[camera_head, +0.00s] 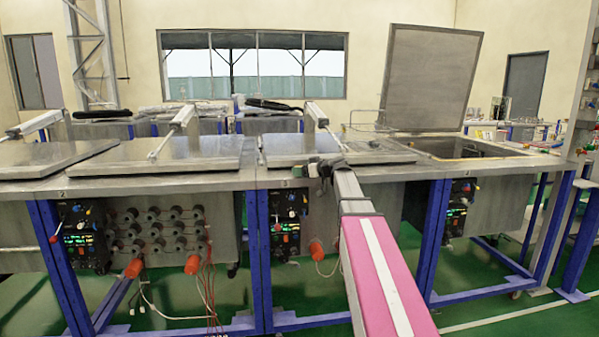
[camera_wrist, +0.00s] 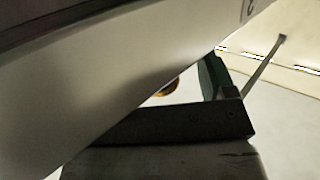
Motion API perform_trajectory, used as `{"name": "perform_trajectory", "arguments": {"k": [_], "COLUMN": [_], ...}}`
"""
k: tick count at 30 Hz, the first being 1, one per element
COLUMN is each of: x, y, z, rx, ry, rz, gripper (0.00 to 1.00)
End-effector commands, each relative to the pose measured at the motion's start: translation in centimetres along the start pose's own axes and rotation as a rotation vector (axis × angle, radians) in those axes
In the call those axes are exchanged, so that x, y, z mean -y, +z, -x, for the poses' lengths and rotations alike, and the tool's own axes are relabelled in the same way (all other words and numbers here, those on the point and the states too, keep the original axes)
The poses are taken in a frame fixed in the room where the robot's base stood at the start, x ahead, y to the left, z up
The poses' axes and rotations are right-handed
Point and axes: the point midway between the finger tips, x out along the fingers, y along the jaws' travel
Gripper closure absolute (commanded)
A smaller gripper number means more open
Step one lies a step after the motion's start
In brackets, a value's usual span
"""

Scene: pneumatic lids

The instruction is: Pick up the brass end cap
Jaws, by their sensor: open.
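A small brass-coloured round piece (camera_wrist: 168,88) shows in the wrist view, mostly hidden behind a pale slanting panel. It may be the brass end cap, but too little shows to tell. I cannot make out the cap in the head view. My gripper (camera_head: 323,170) is at the front edge of the steel bench, just below a closed lid. In the wrist view one dark green finger (camera_wrist: 211,77) stands right of the brass piece; the other finger is hidden. The gripper is open, and I see nothing held.
The steel bench (camera_head: 215,179) has several closed flat lids with pneumatic cylinders. One lid (camera_head: 432,78) stands raised at the right over an open tank (camera_head: 470,149). Blue legs, control panels and orange connectors are below. The pale panel (camera_wrist: 110,85) fills much of the wrist view.

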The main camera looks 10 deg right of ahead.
Motion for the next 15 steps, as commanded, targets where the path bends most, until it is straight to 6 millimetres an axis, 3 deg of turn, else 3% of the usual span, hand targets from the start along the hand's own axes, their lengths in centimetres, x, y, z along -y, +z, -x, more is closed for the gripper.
{"name": "perform_trajectory", "arguments": {"k": [3, 10, 11, 15], "x": [-0.10, -0.01, 0.00, -0.01], "y": [-0.04, -0.03, -0.03, -0.04], "z": [-1.46, -1.59, -1.58, -1.57], "rx": [0.000, 0.000, 0.000, 0.000], "ry": [-0.001, 0.000, 0.000, 0.000], "rz": [0.000, 0.000, 0.000, 0.000], "gripper": [0.24, 0.24, 0.30, 0.76]}}
